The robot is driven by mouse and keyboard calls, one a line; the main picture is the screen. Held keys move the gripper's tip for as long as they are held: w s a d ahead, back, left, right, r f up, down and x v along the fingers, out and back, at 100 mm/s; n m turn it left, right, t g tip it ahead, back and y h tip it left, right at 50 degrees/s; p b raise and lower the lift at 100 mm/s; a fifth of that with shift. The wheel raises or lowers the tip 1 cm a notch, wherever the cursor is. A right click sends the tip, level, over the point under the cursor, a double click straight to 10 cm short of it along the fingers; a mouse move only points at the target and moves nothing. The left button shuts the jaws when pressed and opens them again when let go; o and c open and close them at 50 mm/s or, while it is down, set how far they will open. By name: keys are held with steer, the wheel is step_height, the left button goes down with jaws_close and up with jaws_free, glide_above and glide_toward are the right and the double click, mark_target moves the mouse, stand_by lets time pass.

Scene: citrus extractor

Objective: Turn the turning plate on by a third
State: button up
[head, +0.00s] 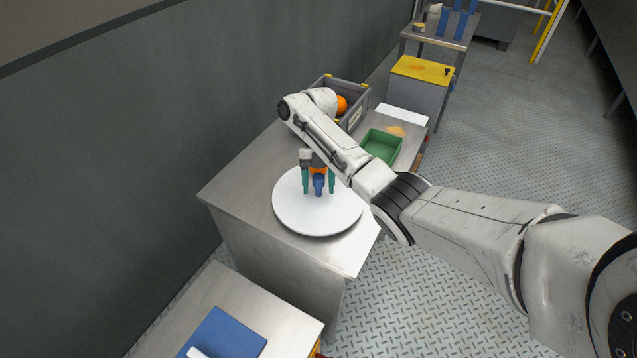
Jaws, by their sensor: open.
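The turning plate (300,220) is a white round disc on the metal table (245,196), near its front end. A short blue peg or knob (319,186) stands upright on the plate. My gripper (318,188) points down over the plate with its two teal fingers apart, one on each side of the blue peg. I cannot tell whether the fingers touch the peg. Something orange shows just above the peg between the fingers, partly hidden by my wrist. My arm hides part of the plate's right edge.
Behind the plate stand a grey crate (356,116) with an orange (341,103) and a green tray (381,146). A yellow-topped box (422,69) is farther back. A lower table with a blue mat (224,335) is in front. A dark wall runs along the left.

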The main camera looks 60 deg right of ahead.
steer(key=p+v, duration=0.4)
steer(key=v, duration=0.6)
steer(key=shift+r, duration=0.3)
